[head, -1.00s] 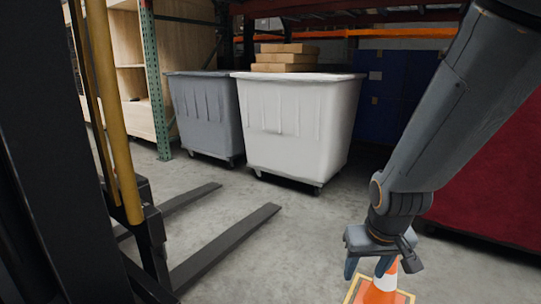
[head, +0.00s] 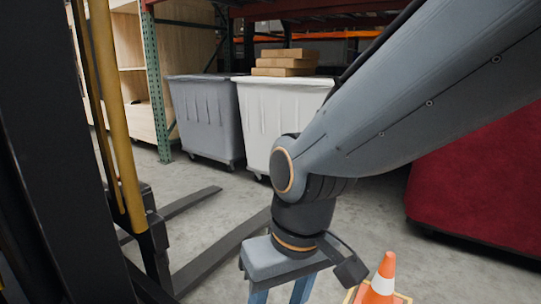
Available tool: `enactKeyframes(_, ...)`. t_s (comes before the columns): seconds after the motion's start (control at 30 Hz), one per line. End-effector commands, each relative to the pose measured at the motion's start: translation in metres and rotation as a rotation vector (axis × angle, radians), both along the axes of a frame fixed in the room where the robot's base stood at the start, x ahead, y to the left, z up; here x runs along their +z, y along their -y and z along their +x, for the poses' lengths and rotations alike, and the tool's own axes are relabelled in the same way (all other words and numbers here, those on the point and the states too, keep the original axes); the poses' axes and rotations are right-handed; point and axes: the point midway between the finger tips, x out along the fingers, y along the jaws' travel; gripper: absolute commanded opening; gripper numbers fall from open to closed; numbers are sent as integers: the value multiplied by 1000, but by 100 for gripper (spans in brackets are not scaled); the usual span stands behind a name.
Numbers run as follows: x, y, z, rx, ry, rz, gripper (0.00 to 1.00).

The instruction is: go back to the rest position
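My gripper (head: 280,292) is at the bottom middle of the head view, pointing down, with two blue-grey fingers set apart. The fingertips run out of the bottom of the picture. No object shows between the visible parts of the fingers. My arm reaches in from the upper right and covers part of the white bin behind it.
An orange and white cone (head: 383,277) stands just right of my gripper. Forklift forks (head: 215,250) lie at left. A grey bin (head: 205,115), a white bin (head: 262,115) and stacked cardboard boxes (head: 285,62) are behind. A red bin (head: 480,185) stands at right. Some grey floor is clear.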

Motion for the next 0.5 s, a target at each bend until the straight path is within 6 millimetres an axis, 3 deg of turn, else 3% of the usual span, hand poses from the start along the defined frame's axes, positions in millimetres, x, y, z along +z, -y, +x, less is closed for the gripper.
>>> enactKeyframes(0.33, 25, -27, -49, 129, -41, 13, 49)
enactKeyframes(0.5, 38, -18, -43, 94, -40, 4, 49)
